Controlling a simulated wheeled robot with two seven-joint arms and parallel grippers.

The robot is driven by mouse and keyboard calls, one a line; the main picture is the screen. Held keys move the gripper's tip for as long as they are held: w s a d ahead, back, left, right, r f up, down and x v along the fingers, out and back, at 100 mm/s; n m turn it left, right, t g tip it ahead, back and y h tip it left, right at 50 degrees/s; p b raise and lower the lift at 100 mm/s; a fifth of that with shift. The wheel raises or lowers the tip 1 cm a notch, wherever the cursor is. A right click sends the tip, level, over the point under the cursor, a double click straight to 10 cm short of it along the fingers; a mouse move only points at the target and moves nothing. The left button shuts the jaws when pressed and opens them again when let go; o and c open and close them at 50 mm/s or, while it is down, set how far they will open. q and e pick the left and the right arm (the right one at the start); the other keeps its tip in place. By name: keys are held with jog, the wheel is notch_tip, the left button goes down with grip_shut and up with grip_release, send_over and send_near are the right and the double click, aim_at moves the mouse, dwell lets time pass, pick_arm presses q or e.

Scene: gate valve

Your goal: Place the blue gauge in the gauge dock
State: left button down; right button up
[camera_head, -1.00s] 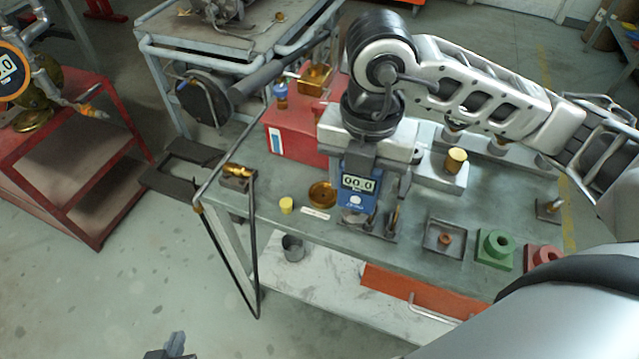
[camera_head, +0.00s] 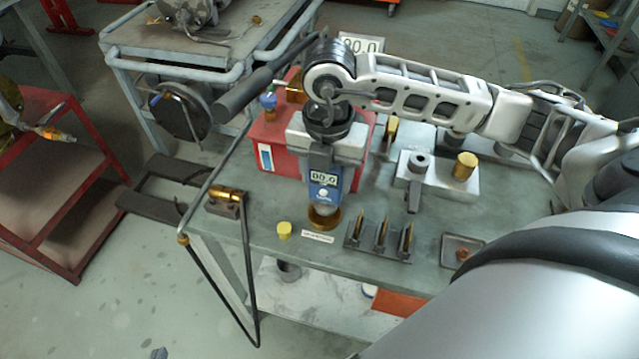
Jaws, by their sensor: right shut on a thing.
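The blue gauge (camera_head: 323,191), with its small display reading 00.0, hangs upright in my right gripper (camera_head: 324,165), which is shut on it from above. A round brass-coloured ring (camera_head: 324,222) with a white label in front of it, apparently the gauge dock, lies on the grey table directly below the gauge. The gauge's lower end overlaps the ring in the picture; I cannot tell whether it touches or is inside. Only a small tip of my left gripper (camera_head: 160,353) shows at the bottom edge, so its jaws cannot be judged.
A rack of several pointed pins (camera_head: 380,242) stands just right of the ring, and a yellow cap (camera_head: 284,230) to its left. A red box (camera_head: 275,150) is behind. A grey block with a brass cylinder (camera_head: 466,166) and a square tray (camera_head: 462,252) lie right.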

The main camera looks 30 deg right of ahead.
aim_at(325, 188)
jog(key=f, duration=0.1)
jog(key=f+b, duration=0.2)
jog(key=shift+w+f, duration=0.25)
jog(key=shift+f, duration=0.1)
jog(key=shift+s+r, duration=0.1)
jog(key=shift+r, duration=0.1)
jog(key=shift+f, duration=0.25)
jog(key=o, duration=1)
jog(key=shift+o, duration=0.2)
jog(key=shift+r, duration=0.15)
